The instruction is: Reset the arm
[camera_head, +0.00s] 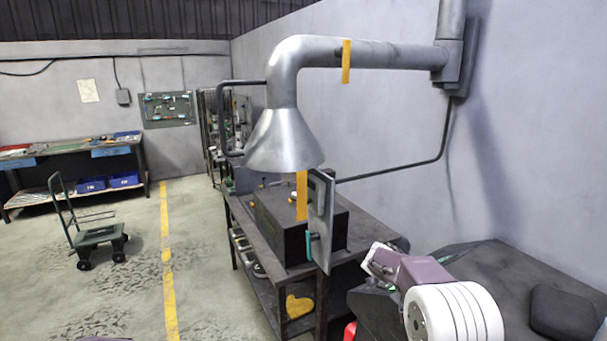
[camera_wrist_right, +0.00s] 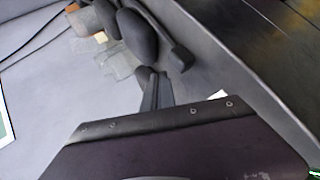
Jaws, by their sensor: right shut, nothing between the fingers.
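My right arm (camera_head: 450,312) comes in at the lower right of the head view, with a white round joint and a purple link. It is raised over the dark bench top at the right. My right gripper (camera_wrist_right: 155,88) shows in the right wrist view, with its dark fingers together and nothing between them. I cannot make out its fingers in the head view. My left gripper is not in view.
A dark workbench (camera_head: 380,240) with a metal box stands ahead, under a grey fume hood (camera_head: 285,140). A dark pad (camera_head: 563,313) lies at the right. A cart (camera_head: 98,238) stands on the left floor. In the wrist view, dark rounded objects (camera_wrist_right: 137,35) lie beyond the fingers.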

